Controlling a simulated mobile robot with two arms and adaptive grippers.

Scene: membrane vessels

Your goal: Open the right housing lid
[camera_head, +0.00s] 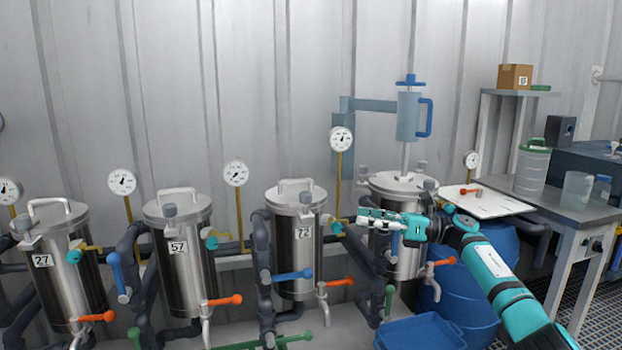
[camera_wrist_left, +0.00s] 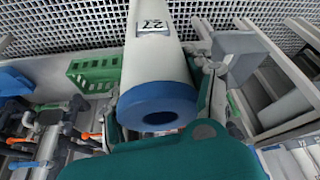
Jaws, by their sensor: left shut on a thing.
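The rightmost steel housing stands at the right end of the row of vessels. Its round lid (camera_head: 390,181) sits on top with small grey clamps at the rim, and a metal rod rises from it to a blue-grey head (camera_head: 409,118) with a blue handwheel. My right gripper (camera_head: 368,218) lies in front of this housing, below the lid, fingers pointing left; I cannot tell whether they are parted. In the left wrist view my left gripper (camera_wrist_left: 160,108) is shut on a white cylinder (camera_wrist_left: 155,60) with a blue end ring and a label 27.
A steel table (camera_head: 560,208) holds containers. A green crate (camera_wrist_left: 95,78) is beside the cylinder.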

